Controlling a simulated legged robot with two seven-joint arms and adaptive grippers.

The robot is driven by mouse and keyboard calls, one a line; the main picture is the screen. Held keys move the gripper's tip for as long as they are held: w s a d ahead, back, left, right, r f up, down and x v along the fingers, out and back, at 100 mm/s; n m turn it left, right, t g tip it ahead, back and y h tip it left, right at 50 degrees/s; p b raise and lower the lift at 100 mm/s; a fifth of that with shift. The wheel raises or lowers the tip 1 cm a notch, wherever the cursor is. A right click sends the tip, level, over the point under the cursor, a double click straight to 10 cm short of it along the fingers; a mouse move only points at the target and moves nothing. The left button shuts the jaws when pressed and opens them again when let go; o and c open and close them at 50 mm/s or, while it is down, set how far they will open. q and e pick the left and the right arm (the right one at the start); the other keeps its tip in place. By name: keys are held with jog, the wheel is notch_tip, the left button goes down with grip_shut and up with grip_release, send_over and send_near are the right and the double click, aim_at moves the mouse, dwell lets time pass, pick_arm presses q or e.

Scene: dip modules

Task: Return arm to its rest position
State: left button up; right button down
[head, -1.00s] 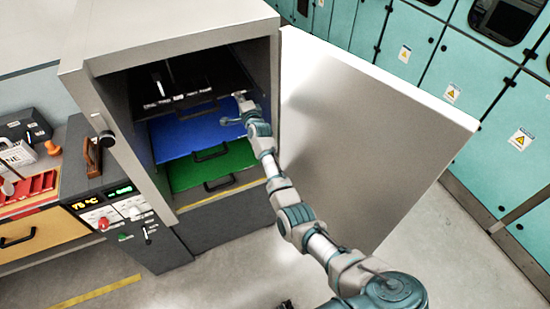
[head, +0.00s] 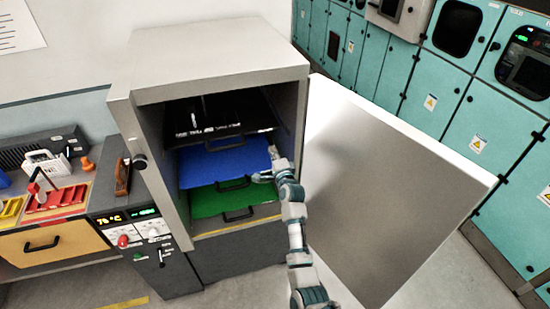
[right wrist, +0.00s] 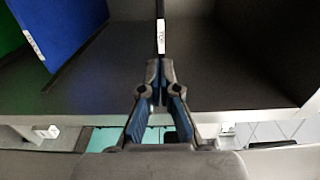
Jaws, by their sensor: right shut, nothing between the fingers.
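My right arm reaches up from the bottom in the head view, and its gripper (head: 263,177) is at the right front of the open cabinet (head: 212,67), near the blue tray's front edge. In the right wrist view the gripper (right wrist: 159,78) has its fingers together, with nothing held. The blue tray (head: 225,163) sits between the black top tray (head: 225,117) and the green tray (head: 225,199). The blue tray also shows in the right wrist view (right wrist: 58,28), apart from the fingers. My left gripper is not in view.
The cabinet door (head: 390,190) stands wide open on the right, close beside my right arm. A control panel (head: 140,235) and a bench drawer (head: 50,245) are at the left. Teal lockers (head: 440,110) line the back right.

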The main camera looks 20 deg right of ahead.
jog(key=s+a+f+n+g, duration=0.1)
jog(key=s+f+n+g, duration=0.25)
jog(key=s+f, duration=0.85)
jog(key=s+a+f+n+g+y, duration=0.1)
jog(key=s+a+f+n+g, duration=0.25)
jog(key=f, duration=1.65)
jog(key=s+d+f+n+g, duration=0.15)
jog(key=s+f+n, duration=0.25)
jog(key=s+f, duration=0.9)
jog(key=s+d+f+n+g, duration=0.1)
jog(key=s+f+n+g, duration=0.4)
jog(key=s+f, duration=1.45)
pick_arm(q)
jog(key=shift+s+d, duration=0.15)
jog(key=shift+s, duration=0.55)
pick_arm(e)
jog(key=s+d+f+n+g, duration=0.1)
jog(key=s+d+f+n, duration=0.1)
jog(key=s, duration=1)
jog(key=s+d+f+n+g+h, duration=0.1)
jog(key=s+n+g, duration=0.1)
jog(key=s, duration=1)
jog(key=shift+s+d+f+n, duration=0.15)
jog(key=shift+d+f+n, duration=0.15)
jog(key=shift+d+f, duration=0.1)
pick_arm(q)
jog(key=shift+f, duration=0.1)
pick_arm(e)
jog(key=shift+g, duration=0.25)
